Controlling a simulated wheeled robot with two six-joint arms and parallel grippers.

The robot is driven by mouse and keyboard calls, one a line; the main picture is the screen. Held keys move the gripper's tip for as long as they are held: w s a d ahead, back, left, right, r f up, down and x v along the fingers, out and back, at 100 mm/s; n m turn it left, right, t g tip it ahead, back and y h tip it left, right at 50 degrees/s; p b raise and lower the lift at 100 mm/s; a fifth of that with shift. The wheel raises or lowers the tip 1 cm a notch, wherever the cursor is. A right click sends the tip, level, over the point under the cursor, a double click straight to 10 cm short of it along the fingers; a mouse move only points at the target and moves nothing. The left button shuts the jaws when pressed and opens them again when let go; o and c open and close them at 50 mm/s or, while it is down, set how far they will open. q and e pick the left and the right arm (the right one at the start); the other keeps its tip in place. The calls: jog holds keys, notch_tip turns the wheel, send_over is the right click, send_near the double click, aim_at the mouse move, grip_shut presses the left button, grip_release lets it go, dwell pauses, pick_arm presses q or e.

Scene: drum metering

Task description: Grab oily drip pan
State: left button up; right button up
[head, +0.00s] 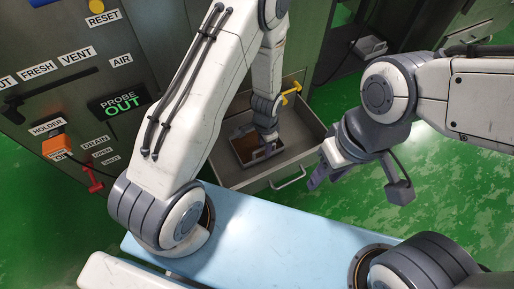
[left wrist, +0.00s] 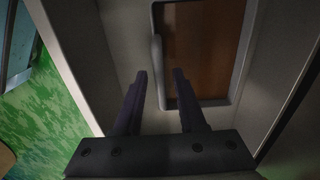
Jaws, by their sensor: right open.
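The oily drip pan (head: 243,147), a shallow tray with brown liquid, lies in an open grey drawer (head: 299,152). The pan also shows in the left wrist view (left wrist: 203,50) at the top, cut off by the frame. My left gripper (head: 266,148) reaches down into the drawer at the pan's right side. In the left wrist view its two fingers (left wrist: 159,76) are apart, with the pan's left rim between their tips; I cannot tell whether they touch it. My right gripper (head: 328,178) is open and empty, outside the drawer to the right.
The drawer walls stand close around the pan and left gripper. A drawer handle (head: 288,180) is on its front. A yellow handle (head: 291,91) shows behind my left arm. A labelled panel (head: 80,90) stands at left. Green floor (head: 440,190) is clear at right.

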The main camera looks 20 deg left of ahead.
pick_arm(q)
jog(key=f+b, duration=0.1)
jog(key=f, duration=0.2)
jog(key=f+b, duration=0.1)
jog(key=shift+d+f+b, duration=0.25)
jog(key=shift+d+b, duration=0.05)
jog(key=shift+r, duration=0.1)
grip_shut()
dwell(1.0)
